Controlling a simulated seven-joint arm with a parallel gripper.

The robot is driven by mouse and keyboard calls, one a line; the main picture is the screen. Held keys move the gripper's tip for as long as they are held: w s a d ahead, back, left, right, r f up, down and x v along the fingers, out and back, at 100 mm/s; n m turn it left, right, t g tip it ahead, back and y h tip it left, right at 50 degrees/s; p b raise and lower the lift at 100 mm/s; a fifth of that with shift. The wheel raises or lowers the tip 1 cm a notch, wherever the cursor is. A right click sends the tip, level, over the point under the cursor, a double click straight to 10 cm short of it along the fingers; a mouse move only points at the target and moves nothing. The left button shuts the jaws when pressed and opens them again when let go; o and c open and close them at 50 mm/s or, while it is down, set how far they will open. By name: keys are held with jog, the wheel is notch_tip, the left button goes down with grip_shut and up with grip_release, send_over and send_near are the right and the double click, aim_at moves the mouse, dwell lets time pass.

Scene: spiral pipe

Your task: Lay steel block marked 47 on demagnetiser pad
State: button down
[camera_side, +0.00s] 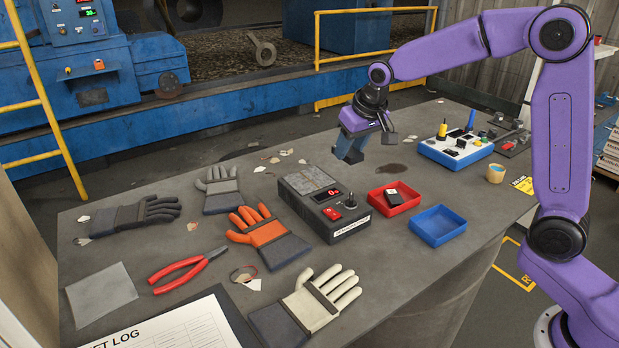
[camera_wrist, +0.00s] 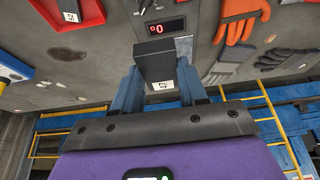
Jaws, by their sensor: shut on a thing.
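My gripper (camera_side: 350,152) is shut on a dark steel block (camera_wrist: 156,62), which sits between its two blue fingers in the wrist view. The block has a white label whose figures I can read only partly. In the side view the fingers largely hide the block. The demagnetiser (camera_side: 340,222) is a dark box with a grey pad (camera_side: 308,181) on top, a red display, a red switch and a black knob. The pad is bare. My gripper is in the air above the table, behind and to the right of the pad, apart from it.
A red tray (camera_side: 377,206) holds another dark labelled block (camera_side: 394,196). A blue tray (camera_side: 455,238) beside it is empty. Several gloves, such as an orange one (camera_side: 265,230), and red pliers (camera_side: 190,268) lie left and in front. A blue-and-white tool holder (camera_side: 457,153) stands at the back right.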

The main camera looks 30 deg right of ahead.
send_near(308, 179)
jog(key=shift+w+f, duration=0.9)
jog(key=shift+w, duration=0.15)
jog(key=shift+w+f, duration=0.2)
jog(key=shift+f, duration=1.6)
jog(key=shift+f, duration=0.15)
jog(key=c, duration=0.6)
grip_release()
